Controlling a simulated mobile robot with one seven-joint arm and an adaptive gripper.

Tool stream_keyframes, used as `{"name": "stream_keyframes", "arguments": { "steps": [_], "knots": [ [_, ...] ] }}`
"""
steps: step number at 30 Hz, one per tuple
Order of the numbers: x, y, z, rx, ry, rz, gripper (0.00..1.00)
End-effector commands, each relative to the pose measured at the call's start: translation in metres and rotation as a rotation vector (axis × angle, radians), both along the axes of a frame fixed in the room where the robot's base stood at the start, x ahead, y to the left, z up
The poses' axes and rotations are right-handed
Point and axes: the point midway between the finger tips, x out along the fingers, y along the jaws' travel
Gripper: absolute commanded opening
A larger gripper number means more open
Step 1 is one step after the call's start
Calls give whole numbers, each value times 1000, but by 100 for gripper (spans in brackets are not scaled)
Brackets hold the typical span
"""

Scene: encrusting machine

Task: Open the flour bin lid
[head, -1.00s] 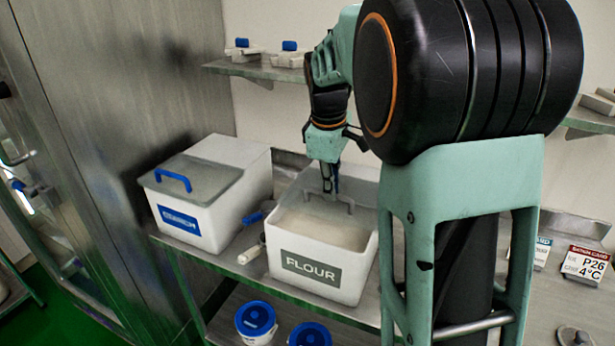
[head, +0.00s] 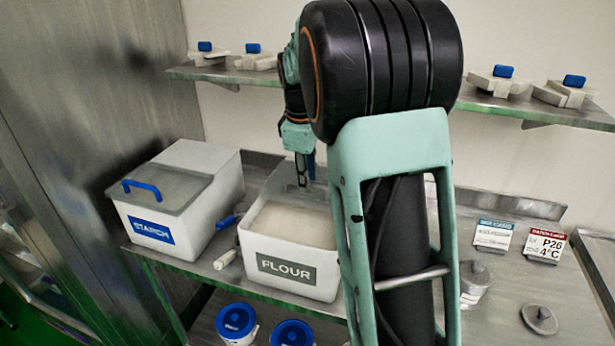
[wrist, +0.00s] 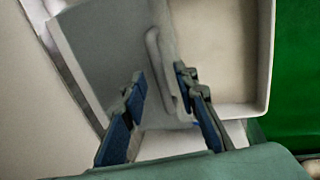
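The white flour bin (head: 293,270), with a grey FLOUR label, stands on the steel table in the head view. Pale flour (head: 295,222) shows in its uncovered front part. In the wrist view the grey lid (wrist: 100,60) lies left of the open, pale bin interior (wrist: 220,50). The lid's handle (wrist: 163,72) is between my two fingers, closer to the right one. My gripper (wrist: 160,85) is open, its fingers apart. In the head view my gripper (head: 305,170) is over the back of the bin; my arm hides the bin's right side and I cannot make out the handle there.
A starch bin (head: 152,230) with a blue handle stands close on the left. A blue-handled tool (head: 228,240) lies between the bins. A wall shelf (head: 350,85) runs behind my arm. Sign cards (head: 545,245) and metal pieces sit on the right.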

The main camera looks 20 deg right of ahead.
Motion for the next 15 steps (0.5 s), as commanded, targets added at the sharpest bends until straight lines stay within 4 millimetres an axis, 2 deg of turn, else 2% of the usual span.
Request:
{"name": "stream_keyframes", "arguments": {
  "steps": [5,8,15],
  "knots": [
    [-1,0,3,-1,1,0,27],
    [-2,1,13,0,-1,0,27],
    [-9,7,62,1,-4,0,27]
  ]
}}
